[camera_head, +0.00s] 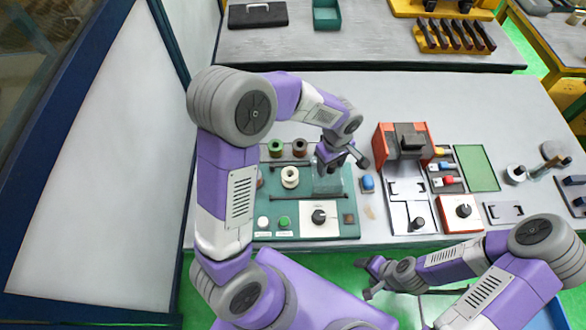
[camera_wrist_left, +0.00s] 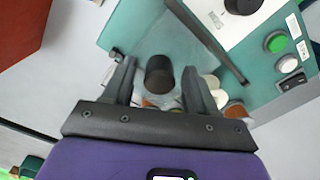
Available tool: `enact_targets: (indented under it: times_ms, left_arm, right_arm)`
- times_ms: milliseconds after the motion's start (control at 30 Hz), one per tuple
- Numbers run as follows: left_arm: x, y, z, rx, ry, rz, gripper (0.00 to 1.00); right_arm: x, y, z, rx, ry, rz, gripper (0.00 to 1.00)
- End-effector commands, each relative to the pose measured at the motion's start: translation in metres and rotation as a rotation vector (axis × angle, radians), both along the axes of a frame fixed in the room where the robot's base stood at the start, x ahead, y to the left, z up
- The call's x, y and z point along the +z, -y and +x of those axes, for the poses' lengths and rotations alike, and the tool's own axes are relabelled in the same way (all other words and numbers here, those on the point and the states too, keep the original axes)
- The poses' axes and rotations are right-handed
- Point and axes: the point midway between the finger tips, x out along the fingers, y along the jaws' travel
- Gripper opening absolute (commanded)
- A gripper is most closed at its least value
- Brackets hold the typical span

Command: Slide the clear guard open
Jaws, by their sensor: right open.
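The clear guard (camera_head: 338,182) is a see-through block on the green winding station (camera_head: 290,210), right of the white spool (camera_head: 290,177). In the left wrist view, a paler see-through patch that looks like the guard (camera_wrist_left: 185,48) lies beyond the fingers. My left gripper (camera_head: 340,160) is over the guard's far end, pointing down. In its wrist view, the left gripper (camera_wrist_left: 160,72) has its fingers apart on either side of a dark round knob (camera_wrist_left: 160,76), with gaps visible. Contact with the guard cannot be told. My right gripper (camera_head: 368,277) is open and empty, in front of the table.
A white panel with a black knob (camera_head: 319,216) and green button (camera_head: 285,222) are at the station's front. A red-framed press (camera_head: 404,145) stands further right. Dark rods (camera_head: 310,197) cross the station.

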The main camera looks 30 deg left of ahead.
Motion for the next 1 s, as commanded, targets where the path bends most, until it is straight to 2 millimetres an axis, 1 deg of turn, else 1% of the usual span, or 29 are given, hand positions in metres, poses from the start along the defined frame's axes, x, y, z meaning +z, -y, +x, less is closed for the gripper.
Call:
enact_targets:
  times_ms: [200,333,1000]
  left_arm:
    - [0.001,0.000,0.000,0.000,0.000,0.000,0.57]
    - [0.006,0.000,0.000,0.001,0.000,0.001,0.57]
    - [0.059,-0.001,0.000,0.001,0.000,0.001,0.57]
  right_arm:
    - [0.001,0.000,0.000,0.000,0.000,0.000,0.67]
    - [0.004,0.000,0.000,0.000,0.000,0.000,0.67]
    - [0.040,0.000,0.000,0.000,0.000,0.000,0.67]
